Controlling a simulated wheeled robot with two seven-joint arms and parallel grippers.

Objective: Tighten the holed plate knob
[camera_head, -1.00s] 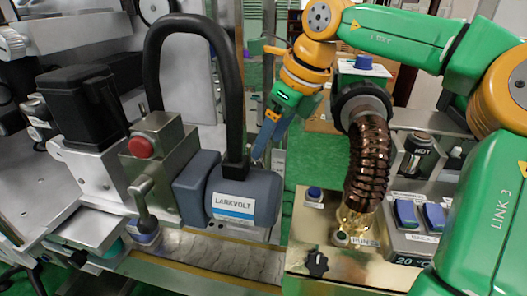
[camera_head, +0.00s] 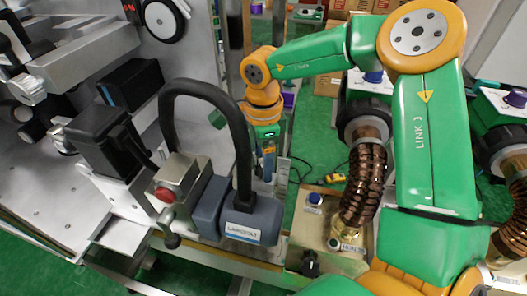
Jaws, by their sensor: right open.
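My right gripper (camera_head: 268,167) has blue fingers pointing down, just right of the black curved hose (camera_head: 243,140). The gripper looks empty; the small gap between its fingers is hard to make out. I cannot tell which part is the holed plate knob. A round black-and-white knob (camera_head: 163,18) sits on the grey machine plate (camera_head: 205,70) at upper left, well away from the gripper. A dark knob (camera_head: 310,262) is on the beige panel (camera_head: 318,222) below and right of the gripper. My left gripper is out of view.
The grey motor block (camera_head: 252,220) labelled LARKVOLT stands below the gripper, left of the beige panel. A ribbed brown hose (camera_head: 365,180) rises at right. Green floor (camera_head: 318,130) shows beyond.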

